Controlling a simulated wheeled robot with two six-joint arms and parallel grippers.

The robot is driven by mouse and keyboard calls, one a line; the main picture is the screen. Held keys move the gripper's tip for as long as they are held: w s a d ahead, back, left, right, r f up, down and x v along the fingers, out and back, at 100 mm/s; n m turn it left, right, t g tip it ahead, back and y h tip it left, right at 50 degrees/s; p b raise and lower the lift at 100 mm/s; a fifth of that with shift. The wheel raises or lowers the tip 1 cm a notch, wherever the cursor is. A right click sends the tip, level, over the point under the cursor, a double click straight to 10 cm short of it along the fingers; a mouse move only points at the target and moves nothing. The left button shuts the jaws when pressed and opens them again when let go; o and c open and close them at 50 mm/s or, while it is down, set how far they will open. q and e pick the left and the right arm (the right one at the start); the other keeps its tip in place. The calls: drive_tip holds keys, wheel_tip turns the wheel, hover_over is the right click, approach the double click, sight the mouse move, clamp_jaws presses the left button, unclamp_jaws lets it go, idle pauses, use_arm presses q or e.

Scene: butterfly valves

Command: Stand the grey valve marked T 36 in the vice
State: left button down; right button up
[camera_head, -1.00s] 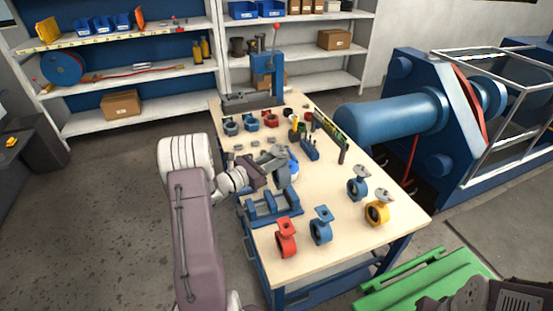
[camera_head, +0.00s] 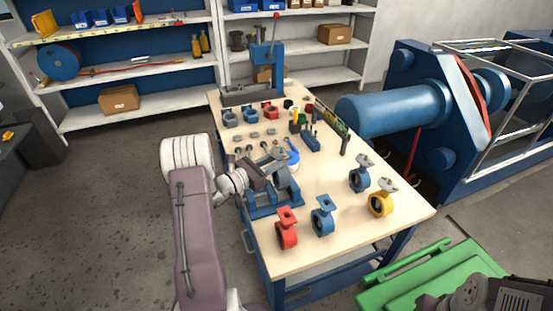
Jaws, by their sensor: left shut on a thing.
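My left gripper (camera_head: 270,164) reaches over the bench from the left and is shut on a grey valve (camera_head: 282,177). The valve is over the blue vice (camera_head: 262,211) near the bench's left edge. The gripper and valve cover part of the vice. I cannot tell whether the valve touches the vice, and no T 36 mark is readable. My right gripper is not in view.
A red valve (camera_head: 287,235) and a blue valve (camera_head: 322,220) stand just in front of the vice. Another blue valve (camera_head: 359,179) and a yellow valve (camera_head: 380,204) stand to the right.

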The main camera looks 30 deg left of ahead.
use_arm(q)
drive_tip(key=shift+f+b, duration=1.75)
drive_tip(key=shift+f, duration=0.5)
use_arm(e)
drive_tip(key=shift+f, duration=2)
use_arm(q)
drive_tip(key=c, duration=1.1)
unclamp_jaws()
drive_tip(key=shift+f, duration=0.1)
drive_tip(key=v, duration=0.9)
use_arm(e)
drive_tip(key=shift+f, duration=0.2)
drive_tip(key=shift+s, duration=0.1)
